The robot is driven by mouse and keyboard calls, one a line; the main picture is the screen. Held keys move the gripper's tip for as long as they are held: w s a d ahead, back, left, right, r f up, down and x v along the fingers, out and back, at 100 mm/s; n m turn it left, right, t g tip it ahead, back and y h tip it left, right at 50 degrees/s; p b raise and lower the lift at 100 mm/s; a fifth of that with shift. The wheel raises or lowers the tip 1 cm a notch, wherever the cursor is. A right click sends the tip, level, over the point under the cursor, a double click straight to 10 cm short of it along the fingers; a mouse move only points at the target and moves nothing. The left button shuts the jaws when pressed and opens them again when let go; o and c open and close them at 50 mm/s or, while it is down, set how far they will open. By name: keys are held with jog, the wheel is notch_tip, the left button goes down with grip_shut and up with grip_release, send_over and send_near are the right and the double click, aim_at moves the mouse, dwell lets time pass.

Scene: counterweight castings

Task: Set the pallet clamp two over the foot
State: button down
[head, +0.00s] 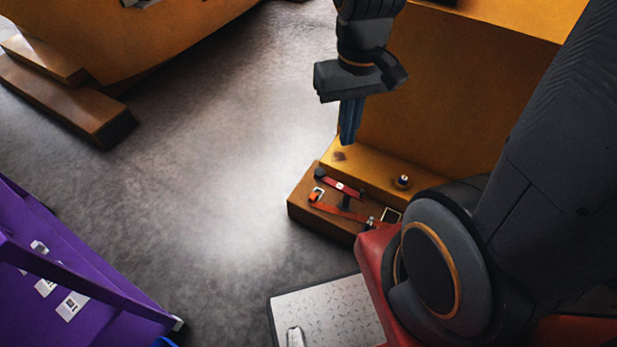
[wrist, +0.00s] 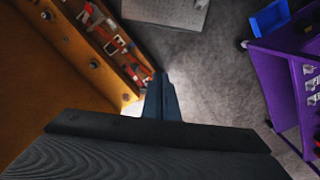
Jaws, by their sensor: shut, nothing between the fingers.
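My gripper (head: 348,138) points down with its fingers together and empty, above the far left end of the yellow casting's foot (head: 372,173). In the wrist view my gripper (wrist: 160,80) also shows no gap. A red bar with a white label (head: 340,187) and black ends lies on the brown pallet ledge (head: 302,207) beside the foot. An orange-red strap piece with a metal buckle (head: 337,211) lies nearer, with a dark piece between them. I cannot tell which of these is pallet clamp two. A stud (head: 403,181) stands up from the foot; a dark round spot (head: 338,155) is near its end.
The tall yellow casting body (head: 440,90) stands right of my gripper. A purple rack (head: 80,270) is at lower left and a pale patterned plate (head: 325,312) at bottom centre. Another yellow casting (head: 130,40) stands at upper left. Grey floor between is clear.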

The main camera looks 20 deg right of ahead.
jog(key=w+a+f+n+b, duration=0.1)
jog(key=w+f+n+b, duration=0.7)
jog(key=f, duration=0.7)
jog(key=w+a+f+n+t+h+b, duration=0.1)
jog(key=w+f+n+b, duration=0.8)
jog(key=f+b, duration=0.3)
jog(key=w+a+f+n+t+h+b, duration=0.1)
jog(key=w+f+n+b, duration=0.7)
jog(key=f, duration=1.1)
jog(key=shift+w+a+n+b, duration=0.35)
jog(key=shift+n+b, duration=0.35)
jog(key=shift+b, duration=0.55)
jog(key=shift+d+f, duration=0.1)
jog(key=w+d+f+b, duration=0.2)
jog(key=f+b, duration=0.1)
jog(key=f, duration=0.1)
jog(key=w+d+f+b, duration=0.2)
jog(key=f+b, duration=0.2)
jog(key=f, duration=0.1)
jog(key=shift+w+d+f, duration=0.25)
jog(key=shift+d+f, duration=0.05)
jog(key=shift+d, duration=0.05)
